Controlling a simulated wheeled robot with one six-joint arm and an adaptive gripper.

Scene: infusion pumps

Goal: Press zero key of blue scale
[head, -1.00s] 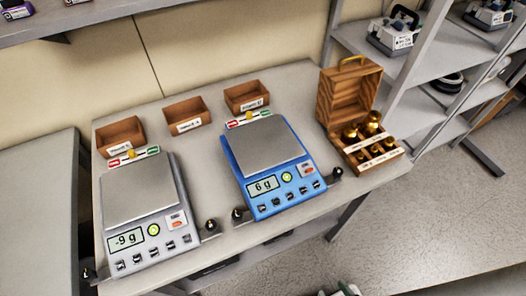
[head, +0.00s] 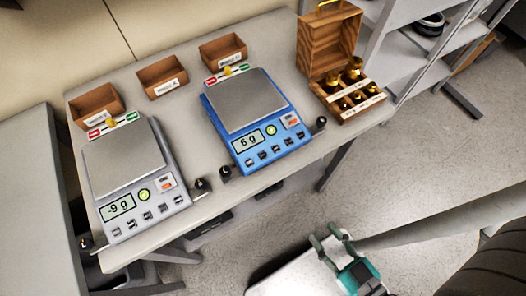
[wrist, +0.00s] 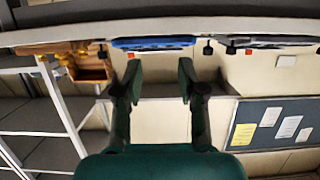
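The blue scale (head: 240,107) stands on the table with a bare grey plate. Its display (head: 247,139) reads 6 g. A row of small dark keys (head: 276,149) runs along its front panel, with a round green-yellow button and an orange-and-white key above. The key labels are too small to read. In the wrist view the blue scale's edge (wrist: 152,43) shows upside down beyond the fingertips. My gripper (head: 330,237) is low in front of the table, apart from the scale. Its two fingers (wrist: 161,73) are spread, with nothing between them.
A grey scale (head: 124,160) reading -9 g stands left of the blue one. Dark knobs (head: 202,185) stick up near the table's front edge. Behind are several brown bins (head: 163,76); at right is a wooden weight box (head: 329,45). Open floor lies in front.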

